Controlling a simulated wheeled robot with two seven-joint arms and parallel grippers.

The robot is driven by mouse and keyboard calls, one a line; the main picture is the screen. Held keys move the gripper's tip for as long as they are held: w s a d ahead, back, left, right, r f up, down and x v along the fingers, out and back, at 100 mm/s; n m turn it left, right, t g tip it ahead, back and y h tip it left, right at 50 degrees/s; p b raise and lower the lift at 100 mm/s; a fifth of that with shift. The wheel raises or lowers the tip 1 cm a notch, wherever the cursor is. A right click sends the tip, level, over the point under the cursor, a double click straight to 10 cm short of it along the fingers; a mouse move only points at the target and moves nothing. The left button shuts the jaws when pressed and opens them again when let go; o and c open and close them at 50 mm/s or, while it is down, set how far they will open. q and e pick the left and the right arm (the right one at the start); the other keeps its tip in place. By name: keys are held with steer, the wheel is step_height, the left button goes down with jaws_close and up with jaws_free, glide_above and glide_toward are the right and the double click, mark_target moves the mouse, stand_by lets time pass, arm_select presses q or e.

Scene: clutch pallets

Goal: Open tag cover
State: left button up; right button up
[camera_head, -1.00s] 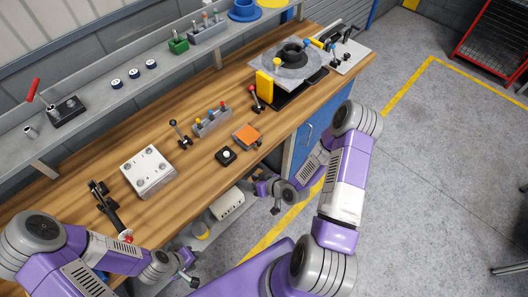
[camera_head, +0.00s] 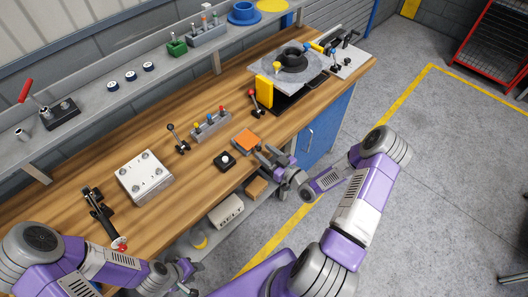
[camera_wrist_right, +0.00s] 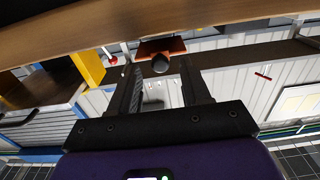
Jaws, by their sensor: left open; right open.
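The tag cover appears to be the small orange square plate (camera_head: 245,140) on the wooden bench in the head view. In the right wrist view the orange cover (camera_wrist_right: 174,44) shows with a dark round knob (camera_wrist_right: 160,64) on its near side, ahead of and between my fingers. My right gripper (camera_head: 266,158) is open and empty, close beside the cover at the bench's front edge; its two fingers also show in the right wrist view (camera_wrist_right: 160,88). Whether it touches the cover cannot be told. My left gripper (camera_head: 190,277) is open and empty, low in front of the bench.
A black box with a white button (camera_head: 225,161) sits just left of the cover. A grey block with coloured knobs (camera_head: 210,126) and upright levers (camera_head: 178,139) stand behind it. A yellow block (camera_head: 264,89) and round fixture (camera_head: 292,58) lie further right. The bench edge runs below.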

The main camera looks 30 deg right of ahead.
steer(key=shift+w+a, duration=0.15)
steer(key=shift+w, duration=0.35)
steer(key=shift+c, duration=0.3)
jaws_close()
